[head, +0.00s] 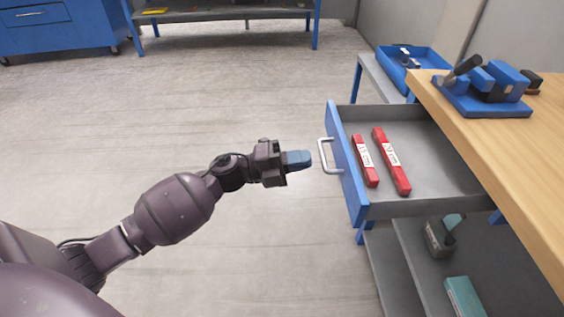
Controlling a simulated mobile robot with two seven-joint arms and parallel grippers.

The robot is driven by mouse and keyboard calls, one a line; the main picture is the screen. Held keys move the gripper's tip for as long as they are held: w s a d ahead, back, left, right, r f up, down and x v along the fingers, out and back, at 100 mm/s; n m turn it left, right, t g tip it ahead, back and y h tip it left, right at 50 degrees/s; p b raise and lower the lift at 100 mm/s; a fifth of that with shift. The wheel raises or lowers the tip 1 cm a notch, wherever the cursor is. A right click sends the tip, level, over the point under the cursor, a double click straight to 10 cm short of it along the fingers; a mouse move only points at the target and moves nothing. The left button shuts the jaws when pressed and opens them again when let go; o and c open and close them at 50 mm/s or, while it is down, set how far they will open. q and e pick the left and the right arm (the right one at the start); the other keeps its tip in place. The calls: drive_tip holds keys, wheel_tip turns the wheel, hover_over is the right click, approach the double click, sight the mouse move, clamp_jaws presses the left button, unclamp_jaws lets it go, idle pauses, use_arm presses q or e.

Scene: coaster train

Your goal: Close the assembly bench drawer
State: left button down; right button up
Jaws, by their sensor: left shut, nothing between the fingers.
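The assembly bench drawer (345,165) stands pulled out from under the wooden bench top (510,150), at the right of the head view. It has a blue front and a pale bar handle (326,156) on its outer side. Two red bars with white labels (391,160) lie inside on the grey drawer floor. My left gripper (308,159) is shut and empty, with its blue fingertips just left of the handle. A small gap seems to show between them. My right gripper is not in view.
A blue vice-like fixture (485,90) sits on the bench top. A blue tray (412,68) stands on a side shelf behind the drawer. A lower shelf holds a teal box (464,297). The floor (200,110) left of the drawer is clear.

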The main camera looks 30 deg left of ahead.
use_arm(q)
drive_tip(key=shift+x, duration=0.85)
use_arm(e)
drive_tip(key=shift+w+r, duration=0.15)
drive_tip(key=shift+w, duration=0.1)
use_arm(q)
approach(419, 160)
drive_tip(key=w+d+r, duration=0.2)
drive_tip(key=d+r, duration=0.1)
drive_tip(key=shift+r, duration=0.25)
drive_tip(key=x, duration=0.4)
drive_tip(key=f+b+x, duration=0.1)
drive_tip(key=shift+w+d+r, duration=0.1)
drive_tip(key=shift+w+d, duration=0.15)
drive_tip(key=shift+d, duration=0.15)
drive_tip(key=shift+w+d+r, duration=0.1)
drive_tip(key=shift+r, duration=0.15)
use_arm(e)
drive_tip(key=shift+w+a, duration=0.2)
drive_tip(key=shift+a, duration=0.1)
